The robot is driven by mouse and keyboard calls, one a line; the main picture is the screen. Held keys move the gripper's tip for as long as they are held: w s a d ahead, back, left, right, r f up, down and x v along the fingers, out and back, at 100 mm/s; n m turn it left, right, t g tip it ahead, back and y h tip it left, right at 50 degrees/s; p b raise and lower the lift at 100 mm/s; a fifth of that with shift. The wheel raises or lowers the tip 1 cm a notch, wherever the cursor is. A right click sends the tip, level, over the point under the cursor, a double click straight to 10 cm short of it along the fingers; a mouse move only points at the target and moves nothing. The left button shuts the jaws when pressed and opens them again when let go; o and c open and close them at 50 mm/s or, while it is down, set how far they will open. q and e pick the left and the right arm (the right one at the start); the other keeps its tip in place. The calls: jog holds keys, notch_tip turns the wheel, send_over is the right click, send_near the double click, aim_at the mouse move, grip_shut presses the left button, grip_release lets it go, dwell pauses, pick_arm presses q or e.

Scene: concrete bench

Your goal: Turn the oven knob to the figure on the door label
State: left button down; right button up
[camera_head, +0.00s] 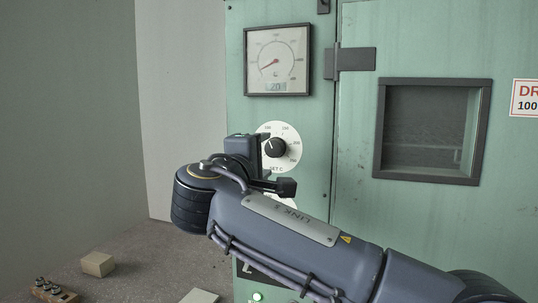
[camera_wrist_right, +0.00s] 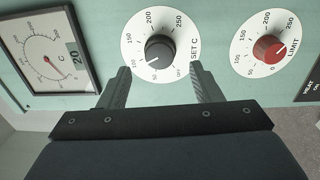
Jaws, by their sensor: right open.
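The black oven knob (camera_head: 275,147) sits on a white "SET C" dial (camera_head: 291,134) on the green oven front. In the right wrist view the black knob (camera_wrist_right: 159,48) lies ahead, centred between the fingertips; its white mark points to the lower left, roughly toward 50 to 100. My right gripper (camera_wrist_right: 161,75) is open and empty, one finger either side of the dial's lower part, apart from the knob. The door label (camera_head: 527,98) is cut off at the right edge; "DR" and "100" show. My left gripper is out of view.
A square gauge (camera_head: 277,60) with a "20" display is above the knob. A red LIMIT knob (camera_wrist_right: 269,48) sits on its own dial beside the black one. The oven door has a dark-framed window (camera_head: 432,130). A beige block (camera_head: 97,264) lies on the bench at lower left.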

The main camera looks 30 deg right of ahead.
jog(key=v, duration=0.2)
jog(key=shift+s+a, duration=0.2)
jog(key=shift+a, duration=0.05)
dwell(0.3)
jog(key=s+d+f+m+g+y+p, duration=0.1)
jog(key=s+d+f+g+y+p, duration=0.2)
jog(key=f, duration=0.5)
jog(key=s+d+f+g+y+p, duration=0.1)
jog(key=s+d+f+y+p, duration=0.15)
jog(key=s+f+y, duration=0.45)
jog(key=s+a+f+m+g+y+p, duration=0.1)
jog(key=s+a+f+m+y+p, duration=0.1)
jog(key=s+a+f+m+y, duration=0.2)
jog(key=s+a+f+m+g+y+p, duration=0.1)
jog(key=s+a+f+m+y+p, duration=0.1)
jog(key=s+a+f+m+y, duration=0.2)
jog(key=s+a+f+m, duration=0.1)
jog(key=s+a+f, duration=0.2)
jog(key=s+f, duration=0.2)
notch_tip(320, 180, down, 2)
jog(key=shift+s+f, duration=0.2)
jog(key=shift+s, duration=0.2)
